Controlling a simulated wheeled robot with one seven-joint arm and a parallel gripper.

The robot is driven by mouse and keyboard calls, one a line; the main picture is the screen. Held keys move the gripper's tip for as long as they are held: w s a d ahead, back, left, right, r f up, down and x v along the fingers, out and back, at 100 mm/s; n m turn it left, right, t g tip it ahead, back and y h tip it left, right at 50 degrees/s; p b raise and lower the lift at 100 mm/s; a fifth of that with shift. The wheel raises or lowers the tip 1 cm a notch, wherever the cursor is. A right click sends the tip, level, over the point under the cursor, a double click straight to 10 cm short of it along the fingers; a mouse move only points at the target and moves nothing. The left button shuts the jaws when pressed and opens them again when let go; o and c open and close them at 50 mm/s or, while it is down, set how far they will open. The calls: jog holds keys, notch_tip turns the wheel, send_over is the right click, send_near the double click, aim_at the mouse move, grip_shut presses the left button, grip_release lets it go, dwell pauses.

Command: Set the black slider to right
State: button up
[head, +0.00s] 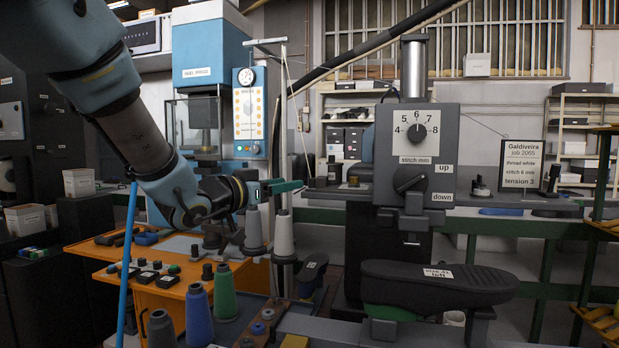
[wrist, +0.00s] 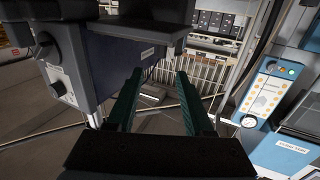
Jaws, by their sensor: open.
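I cannot single out a black slider with certainty in either view. Small black parts (head: 150,274) lie on the orange bench (head: 118,251) at the lower left of the head view, too small to tell apart. My gripper (head: 290,187) has green fingers, is open and empty, and hangs in the air left of the grey stitching machine head (head: 455,125). In the wrist view its fingers (wrist: 158,78) stand apart with nothing between them. The machine head carries a stitch dial (head: 417,132) and a black knob (head: 410,179) beside up and down labels.
Thread cones (head: 284,236) stand below my gripper. A black shoe last (head: 437,284) is on a stand at front right. A blue machine (head: 207,52) with a gauge panel (head: 249,117) is behind my arm. A sign (head: 521,163) stands at right.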

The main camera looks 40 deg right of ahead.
aim_at(312, 179)
jog(key=d+p, duration=0.1)
jog(key=d, duration=0.2)
jog(key=w+d+p, duration=0.1)
jog(key=d, duration=0.2)
jog(key=w+d+p, duration=0.1)
jog(key=d, duration=0.3)
jog(key=shift+d+p, duration=0.1)
jog(key=shift+p, duration=0.3)
grip_shut()
dwell(0.9)
